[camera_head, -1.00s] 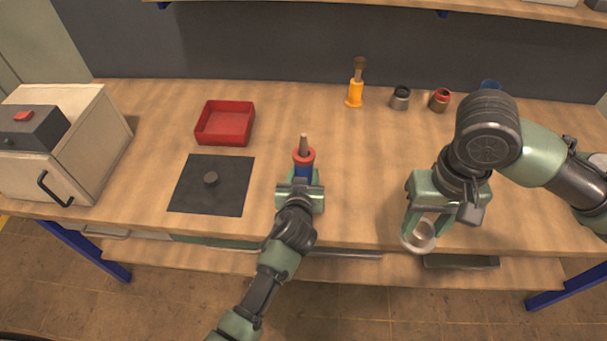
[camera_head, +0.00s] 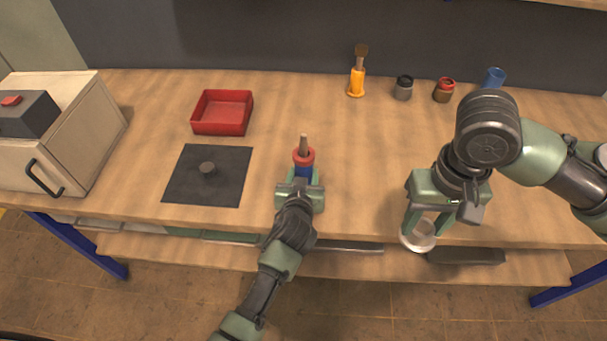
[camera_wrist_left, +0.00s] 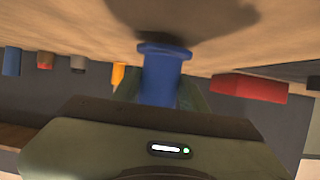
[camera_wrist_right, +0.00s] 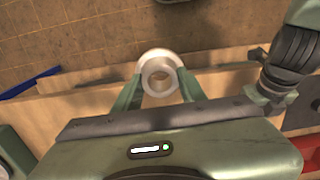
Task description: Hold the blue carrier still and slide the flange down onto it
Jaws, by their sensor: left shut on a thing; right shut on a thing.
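The blue carrier (camera_head: 304,171) stands upright in my left gripper (camera_head: 302,185), which is shut on it. A red ring (camera_head: 303,157) and a brown tapered post (camera_head: 303,142) show at its top. In the left wrist view the carrier's blue body (camera_wrist_left: 162,75) and wide foot are between the fingers; I cannot tell whether the foot touches the table. The silver flange (camera_head: 419,240) is in my right gripper (camera_head: 424,222), shut on it, well right of the carrier and near the table's front edge. Its open bore shows in the right wrist view (camera_wrist_right: 160,78).
A black plate with a knob (camera_head: 190,187) and a red tray (camera_head: 222,131) lie left of the carrier. An orange-handled brush (camera_head: 356,83), small jars (camera_head: 403,90) and a blue cup (camera_head: 494,78) stand at the back. A cream box (camera_head: 85,140) is far left. Bare tabletop lies between my grippers.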

